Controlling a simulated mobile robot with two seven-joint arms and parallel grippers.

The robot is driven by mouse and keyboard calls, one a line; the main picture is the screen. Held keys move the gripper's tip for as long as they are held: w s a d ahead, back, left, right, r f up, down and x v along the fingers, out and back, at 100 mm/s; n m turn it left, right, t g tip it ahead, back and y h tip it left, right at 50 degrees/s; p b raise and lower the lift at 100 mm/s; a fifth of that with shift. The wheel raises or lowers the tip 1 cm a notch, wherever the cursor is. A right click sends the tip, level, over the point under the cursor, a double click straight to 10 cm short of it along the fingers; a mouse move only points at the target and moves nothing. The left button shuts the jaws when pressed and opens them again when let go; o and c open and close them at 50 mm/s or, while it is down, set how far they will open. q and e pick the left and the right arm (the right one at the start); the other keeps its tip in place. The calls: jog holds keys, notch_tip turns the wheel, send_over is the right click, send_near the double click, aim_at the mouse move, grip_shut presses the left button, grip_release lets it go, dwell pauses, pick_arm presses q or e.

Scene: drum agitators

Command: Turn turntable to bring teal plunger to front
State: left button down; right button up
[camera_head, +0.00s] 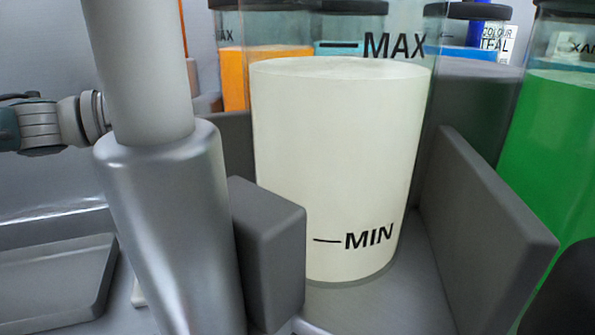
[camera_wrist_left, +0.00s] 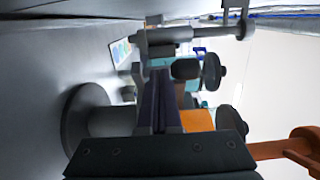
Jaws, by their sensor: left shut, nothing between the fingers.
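The grey turntable (camera_head: 480,220) fills the middle of the head view with upright dividers. A clear canister of cream-white fluid (camera_head: 335,160), marked MAX and MIN, stands at its front. A teal canister (camera_head: 350,48) shows behind it, mostly hidden; a teal part also shows in the left wrist view (camera_wrist_left: 194,74). I cannot make out a teal plunger clearly. My left gripper (camera_wrist_left: 158,100) is shut and empty in its wrist view, pointing toward the canisters; I cannot tell whether it touches anything.
An orange canister (camera_head: 235,78) stands behind left, a blue one (camera_head: 465,52) behind right, a green one (camera_head: 555,150) at the right. A card reading COLOUR TEAL (camera_head: 495,42) is at the back. A large silver column (camera_head: 170,220) blocks the left.

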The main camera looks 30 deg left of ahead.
dwell(0.5)
pick_arm(q)
jog(key=v, duration=1)
jog(key=shift+p, duration=0.3)
